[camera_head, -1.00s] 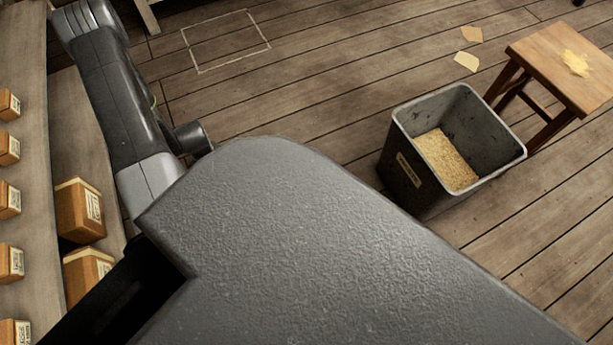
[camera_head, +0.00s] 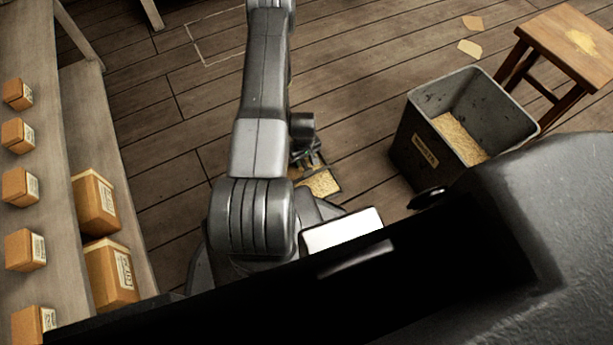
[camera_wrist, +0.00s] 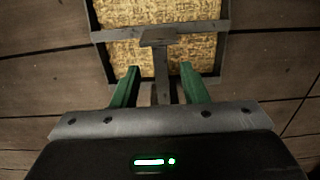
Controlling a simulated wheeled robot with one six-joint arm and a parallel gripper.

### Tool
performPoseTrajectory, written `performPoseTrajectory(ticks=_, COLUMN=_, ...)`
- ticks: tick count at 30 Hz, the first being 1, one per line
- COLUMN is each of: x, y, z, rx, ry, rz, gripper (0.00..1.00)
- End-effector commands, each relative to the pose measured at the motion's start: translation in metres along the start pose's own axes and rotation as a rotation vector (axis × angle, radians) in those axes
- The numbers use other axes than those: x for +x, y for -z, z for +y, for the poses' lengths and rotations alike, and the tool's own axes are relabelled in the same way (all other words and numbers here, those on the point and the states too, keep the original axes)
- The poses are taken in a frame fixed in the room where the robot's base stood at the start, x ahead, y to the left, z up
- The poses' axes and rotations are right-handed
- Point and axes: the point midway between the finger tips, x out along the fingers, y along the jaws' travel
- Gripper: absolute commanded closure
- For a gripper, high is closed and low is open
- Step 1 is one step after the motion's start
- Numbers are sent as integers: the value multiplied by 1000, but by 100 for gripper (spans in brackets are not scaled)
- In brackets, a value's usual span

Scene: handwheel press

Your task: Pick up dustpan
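The dustpan shows at the top of the wrist view as a dark metal-framed pan (camera_wrist: 222,40) with flaky golden material inside. Its thin dark handle (camera_wrist: 161,88) runs down towards my gripper (camera_wrist: 159,68). The two green fingers are apart, one on each side of the handle, with a gap visible on both sides. In the head view, a small part of the golden-filled pan (camera_head: 322,184) shows low near the floor, beside my gripper (camera_head: 308,160). My arm hides most of it there.
A grey bin (camera_head: 470,97) with golden flakes stands at the right, beside a wooden stool (camera_head: 560,35). Shelves at the left hold several small boxes (camera_head: 18,134) and larger boxes (camera_head: 95,203). Two pale scraps (camera_head: 470,48) lie on the floor. Plank floor is open behind.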

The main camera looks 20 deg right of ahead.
Motion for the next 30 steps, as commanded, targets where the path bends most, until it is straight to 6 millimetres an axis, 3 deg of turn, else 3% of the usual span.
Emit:
performPoseTrajectory(ticks=12, x=51, y=-3, z=-1, rx=1, ry=1, rz=0, gripper=60)
performPoseTrajectory(ticks=19, x=51, y=-2, z=-1, rx=0, ry=1, rz=0, gripper=60)
performPoseTrajectory(ticks=25, x=51, y=-2, z=-1, rx=0, ry=1, rz=0, gripper=97)
performPoseTrajectory(ticks=30, x=51, y=-2, z=-1, rx=0, ry=1, rz=0, gripper=100)
